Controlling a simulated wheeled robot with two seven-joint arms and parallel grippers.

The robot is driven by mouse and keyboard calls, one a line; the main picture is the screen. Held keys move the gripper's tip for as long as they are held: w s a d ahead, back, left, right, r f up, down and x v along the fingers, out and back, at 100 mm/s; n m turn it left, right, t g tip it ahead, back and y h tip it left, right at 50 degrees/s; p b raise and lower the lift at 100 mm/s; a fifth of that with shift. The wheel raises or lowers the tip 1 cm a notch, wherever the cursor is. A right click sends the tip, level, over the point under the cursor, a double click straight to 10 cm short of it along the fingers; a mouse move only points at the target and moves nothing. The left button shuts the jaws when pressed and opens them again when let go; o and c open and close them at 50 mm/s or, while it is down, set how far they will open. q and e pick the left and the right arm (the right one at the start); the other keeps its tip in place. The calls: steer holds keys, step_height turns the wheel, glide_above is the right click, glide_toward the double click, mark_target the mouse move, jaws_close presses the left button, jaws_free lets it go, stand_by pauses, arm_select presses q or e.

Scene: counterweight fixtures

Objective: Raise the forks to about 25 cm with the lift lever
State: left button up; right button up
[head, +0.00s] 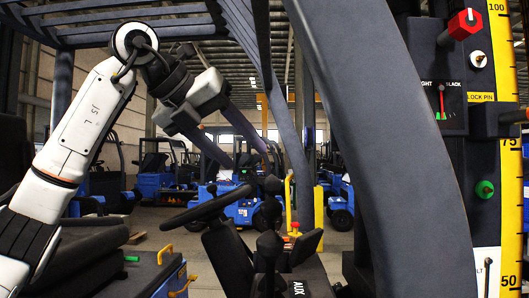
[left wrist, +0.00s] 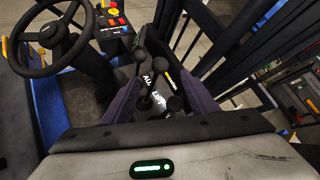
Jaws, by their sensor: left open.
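Several dark levers with round knobs (left wrist: 140,55) stand on the console between the spread fingers of my left gripper (left wrist: 160,78) in the left wrist view. White labels lie at their bases; one reads AUX (left wrist: 160,65), and another (left wrist: 156,100) seems to read LIFT. I cannot tell which knob belongs to it. In the head view my left gripper (head: 250,163) is open and empty, pointing down above the lever knobs (head: 270,243). No contact with a knob is clear. The forks are not identifiable in either view. My right gripper is not in view.
A steering wheel (head: 206,206) is left of the levers. A thick dark post (head: 385,130) crosses the head view. At the right are a yellow height scale (head: 513,150) and a panel with a red knob (head: 462,25). Blue trucks (head: 240,210) stand behind.

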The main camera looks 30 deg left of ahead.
mark_target(266, 179)
arm_select(q)
steer(key=x, duration=0.9)
steer(key=shift+w+f, duration=0.1)
steer(key=shift+f, duration=0.2)
steer(key=shift+x, duration=0.75)
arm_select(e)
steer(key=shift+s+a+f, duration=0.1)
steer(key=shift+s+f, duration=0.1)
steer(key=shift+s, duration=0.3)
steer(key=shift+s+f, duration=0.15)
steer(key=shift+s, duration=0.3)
arm_select(q)
steer(key=shift+r, duration=0.1)
steer(key=shift+c, duration=0.3)
steer(key=c, duration=0.7)
steer(key=shift+c, duration=0.6)
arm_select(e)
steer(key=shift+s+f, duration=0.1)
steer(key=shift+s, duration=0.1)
